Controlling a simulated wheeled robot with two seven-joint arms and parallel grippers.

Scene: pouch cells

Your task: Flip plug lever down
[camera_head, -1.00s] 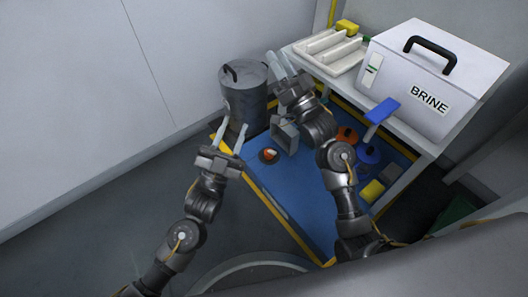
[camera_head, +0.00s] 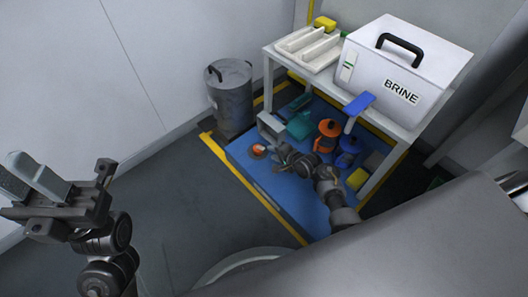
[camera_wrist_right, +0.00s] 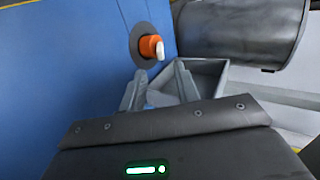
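The orange plug (camera_head: 258,151) with a pale lever sits on a dark round base on the blue mat (camera_head: 268,178). My left gripper (camera_head: 32,172) is raised at the far left, fingers apart and empty.
A grey open box (camera_head: 270,128) stands close behind the plug, near the right fingers. A grey drum (camera_head: 230,95) stands at the back. A white table (camera_head: 380,118) carries the BRINE box (camera_head: 405,68). Orange (camera_head: 327,136) and blue (camera_head: 348,150) containers sit under it.

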